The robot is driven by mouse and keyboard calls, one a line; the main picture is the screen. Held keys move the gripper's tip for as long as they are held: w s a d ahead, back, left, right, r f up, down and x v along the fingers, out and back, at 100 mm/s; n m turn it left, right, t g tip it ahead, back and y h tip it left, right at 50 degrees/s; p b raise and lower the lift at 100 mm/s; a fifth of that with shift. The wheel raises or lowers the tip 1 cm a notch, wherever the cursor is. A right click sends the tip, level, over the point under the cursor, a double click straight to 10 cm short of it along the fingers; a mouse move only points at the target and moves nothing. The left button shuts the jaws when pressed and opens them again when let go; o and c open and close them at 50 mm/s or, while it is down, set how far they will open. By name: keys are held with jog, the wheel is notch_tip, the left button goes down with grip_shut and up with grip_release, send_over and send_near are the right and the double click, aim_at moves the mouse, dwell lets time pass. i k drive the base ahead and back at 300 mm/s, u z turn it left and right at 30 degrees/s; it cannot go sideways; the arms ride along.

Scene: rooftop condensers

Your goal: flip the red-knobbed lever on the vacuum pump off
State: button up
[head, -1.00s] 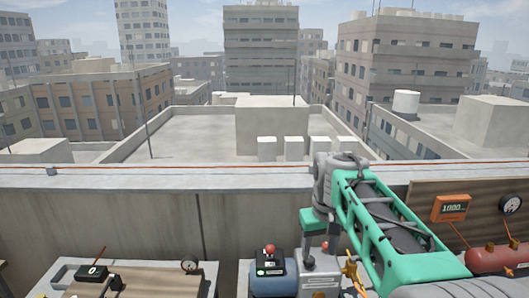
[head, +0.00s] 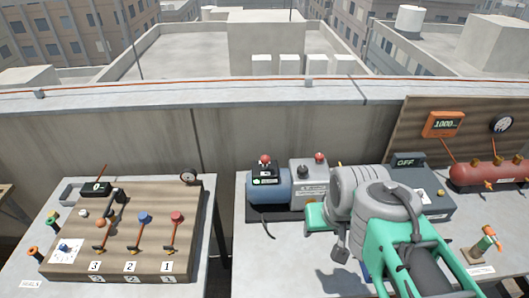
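The vacuum pump (head: 272,190), with a blue cylindrical body and a grey block, sits on the right-hand bench in the head view. A red knob (head: 264,160) stands on a black labelled box on the blue body. A second red knob (head: 319,157) tops the grey block (head: 309,178). I cannot tell which way either knob's lever is thrown. My gripper (head: 342,246) hangs low just right of and nearer than the pump, apart from the red knobs. Its fingertips are small and partly hidden by my arm, so its opening is unclear.
A wooden board (head: 125,235) with several coloured valves stands on the left bench. A grey box (head: 410,161) reading OFF and a red tank (head: 487,174) are at right. A display (head: 442,124) reads 1000. The bench (head: 275,262) before the pump is clear.

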aim_at(266, 159)
jog(key=u, duration=0.55)
jog(key=k, duration=0.65)
jog(key=u, duration=1.15)
jog(key=i, duration=0.8)
jog(key=u, duration=0.4)
